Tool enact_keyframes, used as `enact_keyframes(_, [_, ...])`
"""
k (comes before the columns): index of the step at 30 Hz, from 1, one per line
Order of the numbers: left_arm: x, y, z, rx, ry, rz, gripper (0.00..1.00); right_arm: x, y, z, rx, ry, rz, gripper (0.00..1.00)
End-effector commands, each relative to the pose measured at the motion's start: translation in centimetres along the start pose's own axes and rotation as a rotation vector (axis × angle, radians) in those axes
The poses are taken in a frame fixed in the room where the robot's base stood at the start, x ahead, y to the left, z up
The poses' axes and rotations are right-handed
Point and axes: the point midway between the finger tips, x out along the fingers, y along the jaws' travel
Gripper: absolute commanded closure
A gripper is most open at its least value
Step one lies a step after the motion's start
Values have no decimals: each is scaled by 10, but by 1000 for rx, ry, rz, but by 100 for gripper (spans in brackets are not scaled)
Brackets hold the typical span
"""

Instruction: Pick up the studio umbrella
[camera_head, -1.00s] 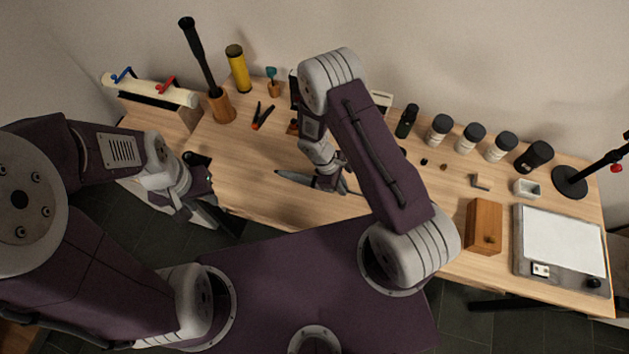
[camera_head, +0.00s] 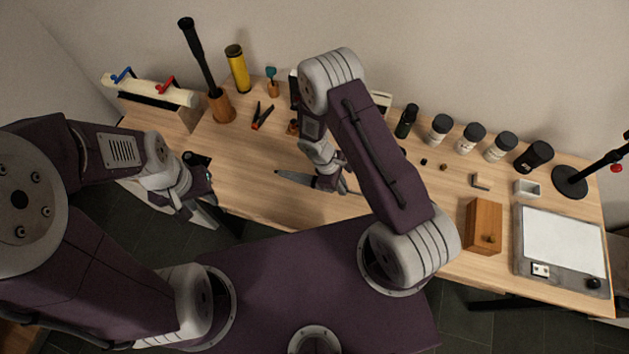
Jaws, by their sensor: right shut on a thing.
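A dark grey, slim, pointed object (camera_head: 294,177), which looks like the folded studio umbrella, lies at the front middle of the wooden table. My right gripper (camera_head: 327,182) comes down over it from above and is shut on it around its middle. The pointed end sticks out to the left of the gripper. The gripper and arm partly hide the other end. The object is on or just above the tabletop; I cannot tell which. My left gripper (camera_head: 203,208) is away from it, by the table's front left edge. Its fingers are too unclear to tell whether they are open.
The table (camera_head: 250,185) holds a wooden holder (camera_head: 222,107) with a tall black item, a yellow cylinder (camera_head: 238,70), red-handled pliers (camera_head: 262,116), several dark-lidded jars (camera_head: 470,138), a wooden box (camera_head: 484,226) and a white-topped panel (camera_head: 562,241). The front middle is mostly clear.

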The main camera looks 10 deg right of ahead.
Motion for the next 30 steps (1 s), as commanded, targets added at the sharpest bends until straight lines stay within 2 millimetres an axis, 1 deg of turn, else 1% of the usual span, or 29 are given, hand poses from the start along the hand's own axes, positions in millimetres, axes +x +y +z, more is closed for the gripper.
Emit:
enact_keyframes(15, [0,0,0,0,0,0,64,0,0,0,0,0,0,100])
enact_keyframes(19, [0,0,0,0,0,0,64,-4,0,1,1,1,1,100])
enact_keyframes(23, [2,0,0,0,0,0,64,-17,1,6,1,3,2,100])
enact_keyframes(26, [3,0,0,0,0,0,64,-37,1,14,3,5,4,100])
enact_keyframes(30, [9,0,1,0,0,0,64,-48,-27,33,-4,0,0,100])
